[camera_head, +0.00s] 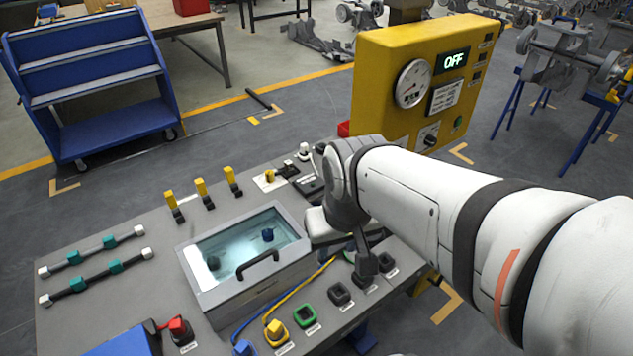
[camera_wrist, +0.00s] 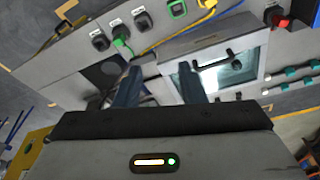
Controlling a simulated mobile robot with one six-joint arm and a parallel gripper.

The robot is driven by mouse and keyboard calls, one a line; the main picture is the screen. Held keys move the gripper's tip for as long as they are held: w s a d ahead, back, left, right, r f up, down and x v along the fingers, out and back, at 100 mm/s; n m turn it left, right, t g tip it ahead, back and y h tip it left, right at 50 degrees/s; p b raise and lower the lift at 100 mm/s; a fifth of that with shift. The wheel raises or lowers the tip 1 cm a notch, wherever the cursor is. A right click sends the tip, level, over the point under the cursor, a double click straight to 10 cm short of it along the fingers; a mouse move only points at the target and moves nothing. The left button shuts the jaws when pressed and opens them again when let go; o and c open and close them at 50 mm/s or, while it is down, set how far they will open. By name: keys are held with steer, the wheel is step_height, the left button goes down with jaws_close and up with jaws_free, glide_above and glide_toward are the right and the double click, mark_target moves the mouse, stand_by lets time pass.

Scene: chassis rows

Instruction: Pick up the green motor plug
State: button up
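The green motor plug (camera_wrist: 120,34) shows in the wrist view, small and upright at the row of dark sockets, with a green cable running from it. I cannot tell whether it is seated in a socket. In the head view it is not visible; my arm and gripper cover that stretch of the console. My gripper (camera_wrist: 158,70) is open and empty, its two dark fingers apart. The plug lies beyond the left finger's tip in the wrist view, not between the fingers. In the head view my gripper (camera_head: 342,243) hangs low over the console's right part.
A glass-lidded box (camera_head: 197,262) with a black handle stands left of my gripper. A green-framed socket (camera_head: 305,315), a yellow plug (camera_head: 276,331) and a red plug (camera_head: 180,329) line the console front. A yellow cabinet (camera_head: 375,75) stands behind my arm.

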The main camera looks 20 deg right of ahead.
steer(key=shift+s+d, duration=0.1)
steer(key=shift+o, duration=1.2)
steer(key=shift+w+d+f, duration=0.15)
steer(key=shift+w, duration=0.1)
steer(key=w+d+f+m+g, duration=0.1)
steer(key=w+d+f+m, duration=0.2)
steer(key=f, duration=0.4)
steer(key=w+d+f+m, duration=0.4)
steer(key=d+f+m, duration=0.1)
steer(key=f+m, duration=0.1)
steer(key=w+d+f+m+g, duration=0.1)
steer(key=w+d+f+m, duration=0.3)
steer(key=f, duration=0.4)
steer(key=shift+w+d+f+m+g, duration=0.1)
steer(key=shift+d+m+g, duration=0.2)
steer(key=shift+d+m, duration=0.25)
step_height(320, 180, down, 2)
steer(key=shift+f, duration=0.25)
steer(key=shift+w+a+f, duration=0.1)
steer(key=shift+f, duration=1.3)
steer(key=shift+w+a+f, duration=0.1)
steer(key=shift+f, duration=1.3)
steer(key=shift+c, duration=0.2)
